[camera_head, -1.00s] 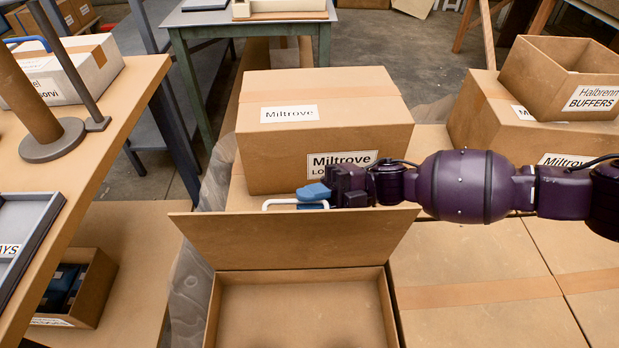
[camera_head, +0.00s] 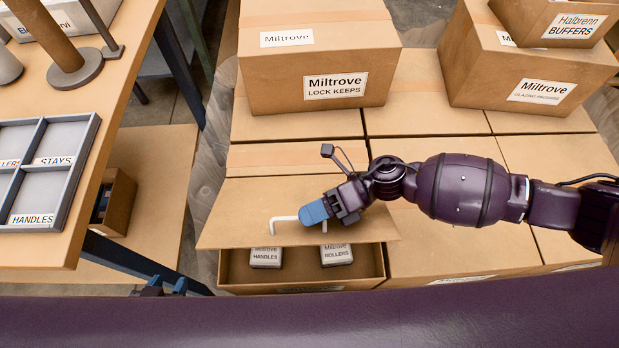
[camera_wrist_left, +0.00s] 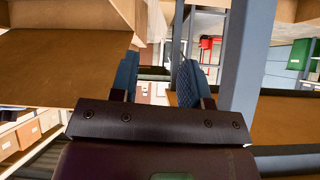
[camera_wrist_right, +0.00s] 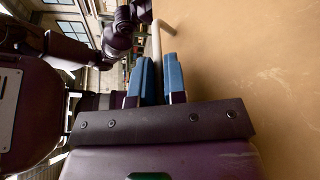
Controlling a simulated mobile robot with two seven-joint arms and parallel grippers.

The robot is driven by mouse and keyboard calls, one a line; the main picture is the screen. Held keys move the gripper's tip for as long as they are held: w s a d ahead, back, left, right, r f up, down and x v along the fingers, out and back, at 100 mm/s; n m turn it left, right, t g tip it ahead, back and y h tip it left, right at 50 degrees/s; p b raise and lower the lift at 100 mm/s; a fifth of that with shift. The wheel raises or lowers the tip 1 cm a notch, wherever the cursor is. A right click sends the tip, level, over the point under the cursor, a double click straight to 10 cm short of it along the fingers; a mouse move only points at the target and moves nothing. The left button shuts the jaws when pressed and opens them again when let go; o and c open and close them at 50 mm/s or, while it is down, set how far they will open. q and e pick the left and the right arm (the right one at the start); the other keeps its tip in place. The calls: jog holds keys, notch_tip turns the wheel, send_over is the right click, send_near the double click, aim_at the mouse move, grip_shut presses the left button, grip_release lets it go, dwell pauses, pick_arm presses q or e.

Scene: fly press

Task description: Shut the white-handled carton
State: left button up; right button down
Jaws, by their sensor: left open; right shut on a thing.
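The brown carton (camera_head: 232,270) stands open at the front, with its lid (camera_head: 235,215) slanting over the back part. A white handle (camera_head: 284,221) is fixed on the lid. My right gripper (camera_head: 314,213) is shut on the handle, its blue fingers covering the handle's right part. The handle (camera_wrist_right: 157,42) also shows at the fingertips in the right wrist view. Two small boxes, HANDLES (camera_head: 266,257) and ROLLERS (camera_head: 337,253), lie inside the carton. My left gripper (camera_head: 166,287) shows only its blue tips at the lower left; in the left wrist view it is open and empty.
A Miltrove lock keeps carton (camera_head: 270,80) stands behind, and another labelled carton (camera_head: 490,70) is at the back right. Flat closed cartons (camera_head: 430,220) lie right of the open one. A bench with a divided tray (camera_head: 88,150) is on the left.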

jog(key=s+f+n+t+b, duration=0.1)
jog(key=s+f+n, duration=0.1)
jog(key=f, duration=0.4)
jog(key=s+f+n+t+h+b, duration=0.1)
jog(key=s+f+n, duration=0.2)
jog(key=s+f, duration=0.2)
jog(key=shift+f+t, duration=0.3)
jog(key=shift+f, duration=0.6)
jog(key=c, duration=1.4)
grip_release()
jog(key=shift+s, duration=0.1)
jog(key=shift+o, duration=0.9)
jog(key=shift+w+d, duration=0.1)
jog(key=shift+w, duration=0.15)
